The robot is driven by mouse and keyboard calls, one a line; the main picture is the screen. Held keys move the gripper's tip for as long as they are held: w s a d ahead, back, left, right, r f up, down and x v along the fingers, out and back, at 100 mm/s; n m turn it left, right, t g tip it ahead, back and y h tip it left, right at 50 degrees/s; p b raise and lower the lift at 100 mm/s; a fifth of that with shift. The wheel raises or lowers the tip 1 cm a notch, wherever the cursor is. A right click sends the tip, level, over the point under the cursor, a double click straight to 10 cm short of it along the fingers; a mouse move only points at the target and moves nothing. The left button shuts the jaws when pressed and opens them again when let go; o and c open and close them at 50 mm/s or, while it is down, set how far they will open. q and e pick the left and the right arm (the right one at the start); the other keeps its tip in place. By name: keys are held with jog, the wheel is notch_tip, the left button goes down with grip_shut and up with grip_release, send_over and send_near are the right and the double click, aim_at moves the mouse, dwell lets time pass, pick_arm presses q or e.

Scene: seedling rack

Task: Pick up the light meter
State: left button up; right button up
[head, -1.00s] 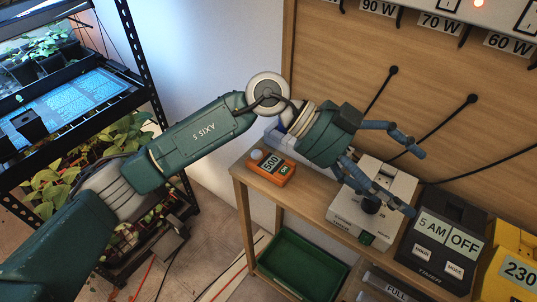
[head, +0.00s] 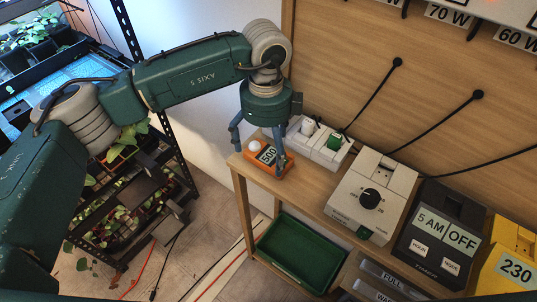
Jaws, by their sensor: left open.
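The light meter (head: 272,156) is a small orange box with a pale display and a white dome on top. It lies at the left end of the wooden bench, in the head view. My left gripper (head: 259,160) is open and points down over the meter. One finger is at the meter's left side, and the other is near its right side. I cannot tell whether the fingers touch it. My right gripper is not in view.
A white power strip with plugs (head: 318,138) lies just behind the meter. A beige dial box (head: 362,205), a black timer (head: 441,238) and a yellow box (head: 511,262) stand to the right. A green tray (head: 299,257) is below. A plant rack stands at left.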

aim_at(265, 158)
pick_arm(q)
jog(key=f, duration=0.1)
jog(key=f+p, duration=0.1)
jog(key=f, duration=0.1)
jog(key=shift+w+a+f+p, duration=0.2)
jog(key=shift+w+f+p, duration=0.05)
jog(key=shift+f+p, duration=0.05)
jog(key=shift+f, duration=0.45)
jog(key=shift+c, duration=0.6)
jog(key=shift+r, duration=0.1)
jog(key=c, duration=1.3)
jog(key=shift+r, duration=0.1)
jog(key=shift+c, duration=0.2)
